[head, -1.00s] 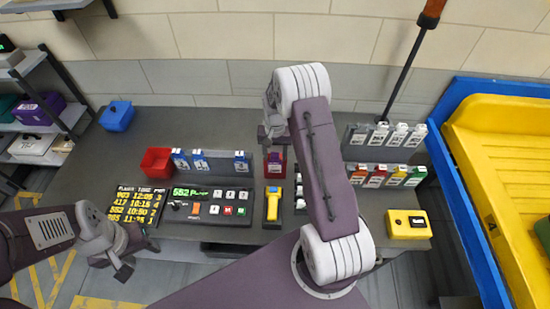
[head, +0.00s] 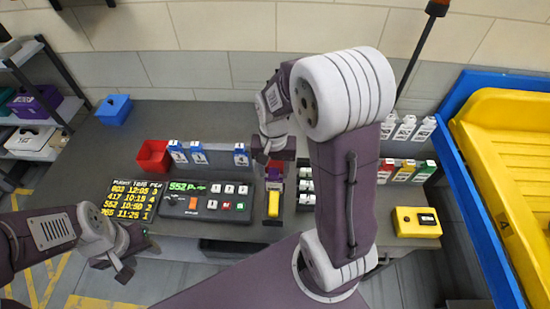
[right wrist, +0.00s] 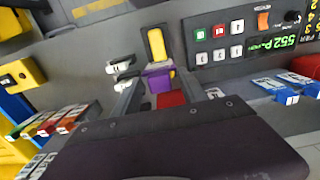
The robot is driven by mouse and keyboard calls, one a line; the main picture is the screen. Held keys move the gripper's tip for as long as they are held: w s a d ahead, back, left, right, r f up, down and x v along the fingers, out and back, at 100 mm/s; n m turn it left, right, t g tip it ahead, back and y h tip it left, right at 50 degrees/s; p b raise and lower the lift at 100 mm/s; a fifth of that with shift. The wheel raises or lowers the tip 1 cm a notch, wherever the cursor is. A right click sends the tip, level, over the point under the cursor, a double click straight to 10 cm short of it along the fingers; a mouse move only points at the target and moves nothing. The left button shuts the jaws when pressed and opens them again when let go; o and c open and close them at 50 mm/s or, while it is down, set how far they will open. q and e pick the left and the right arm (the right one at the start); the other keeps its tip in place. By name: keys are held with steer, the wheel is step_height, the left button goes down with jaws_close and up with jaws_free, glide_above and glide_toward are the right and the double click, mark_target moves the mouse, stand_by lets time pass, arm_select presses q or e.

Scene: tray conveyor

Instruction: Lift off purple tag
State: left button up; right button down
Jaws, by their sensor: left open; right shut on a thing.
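The purple tag (right wrist: 158,81) shows in the right wrist view between the fingers of my right gripper (right wrist: 158,86), which is shut on it. A red surface (right wrist: 171,98) shows right beside the tag. I cannot tell whether the tag still touches what is under it. In the head view my right gripper (head: 273,152) is over the bench behind the yellow handheld device (head: 273,204), and its arm hides part of the bench. My left gripper (head: 118,263) is open and empty at the front left of the bench.
A control panel (head: 207,203) with buttons lies left of the yellow device. A red bin (head: 153,156) and blue-white tags (head: 198,153) stand behind it. Several coloured tags (head: 405,171) and a yellow box (head: 416,222) are at the right. A blue-framed yellow tray (head: 510,150) borders the bench.

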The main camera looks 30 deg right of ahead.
steer(key=shift+s+a, duration=0.15)
steer(key=shift+s, duration=0.1)
step_height(320, 180, up, 7)
steer(key=p, duration=0.6)
steer(key=shift+f+p, duration=0.2)
steer(key=shift+p, duration=0.15)
steer(key=shift+f, duration=0.1)
